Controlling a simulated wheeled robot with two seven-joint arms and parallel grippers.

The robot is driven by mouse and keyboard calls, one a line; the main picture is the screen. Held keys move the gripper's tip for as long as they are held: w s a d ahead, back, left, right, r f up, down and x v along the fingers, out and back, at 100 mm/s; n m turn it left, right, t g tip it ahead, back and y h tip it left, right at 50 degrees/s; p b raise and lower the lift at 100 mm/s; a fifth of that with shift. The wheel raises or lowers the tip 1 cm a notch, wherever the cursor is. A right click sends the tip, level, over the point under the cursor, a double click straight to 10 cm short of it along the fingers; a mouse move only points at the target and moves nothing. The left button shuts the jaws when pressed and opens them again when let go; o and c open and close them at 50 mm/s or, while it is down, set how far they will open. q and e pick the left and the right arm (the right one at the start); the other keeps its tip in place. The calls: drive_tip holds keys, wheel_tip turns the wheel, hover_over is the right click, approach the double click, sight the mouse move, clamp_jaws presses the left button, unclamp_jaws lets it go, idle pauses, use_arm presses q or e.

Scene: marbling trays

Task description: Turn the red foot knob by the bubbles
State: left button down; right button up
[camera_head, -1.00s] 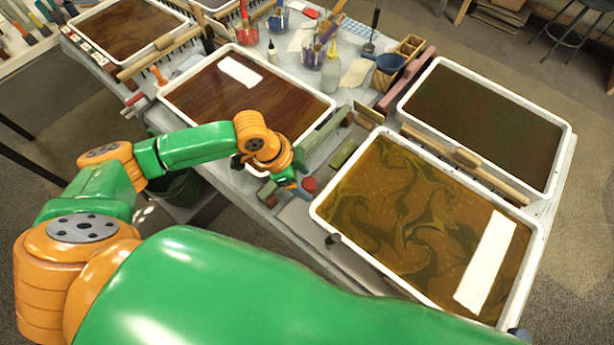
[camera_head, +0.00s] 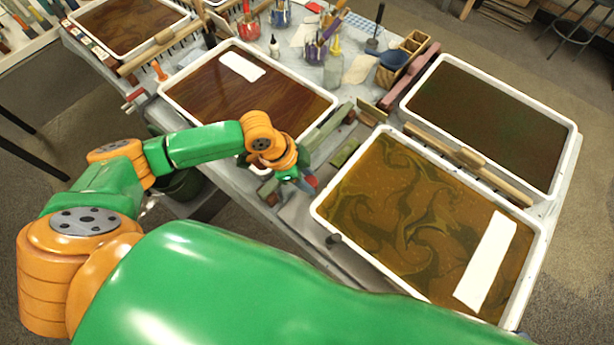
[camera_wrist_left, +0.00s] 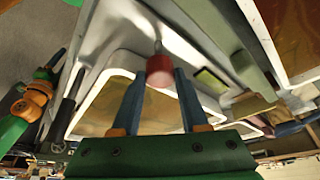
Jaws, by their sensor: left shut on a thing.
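The red foot knob (camera_head: 311,181) is a small round red piece at the front edge of the table, left of the swirled tray (camera_head: 330,226). My left gripper (camera_head: 305,184) is at the knob, shut on it. In the left wrist view the red knob (camera_wrist_left: 160,70) sits between the two blue fingertips (camera_wrist_left: 159,77), at the end of a thin pale stem. A small yellow-green strip (camera_head: 346,153) lies on the table near the knob, and it also shows in the left wrist view (camera_wrist_left: 211,81).
A brown tray with a white strip (camera_head: 176,104) lies behind my left forearm. A dark tray (camera_head: 573,150) stands at the right, with a wooden bar (camera_head: 470,160) before it. Jars (camera_head: 332,72) and a wooden caddy (camera_head: 405,55) stand at the back.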

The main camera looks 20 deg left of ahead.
use_arm(q)
drive_tip(key=shift+m, duration=0.4)
drive_tip(key=shift+m+g, duration=0.3)
drive_tip(key=shift+m, duration=0.2)
drive_tip(key=shift+w+m+g+h, duration=0.1)
drive_tip(key=shift+m+g+h, duration=0.2)
drive_tip(key=shift+m, duration=0.6)
drive_tip(key=m+g+b, duration=0.1)
drive_tip(key=m, duration=0.2)
drive_tip(key=shift+w+f, duration=0.1)
drive_tip(key=shift+m+g+b, duration=0.7)
drive_tip(key=shift+m+b, duration=0.05)
drive_tip(key=shift+m, duration=0.75)
drive_tip(key=shift+c, duration=2.1)
unclamp_jaws()
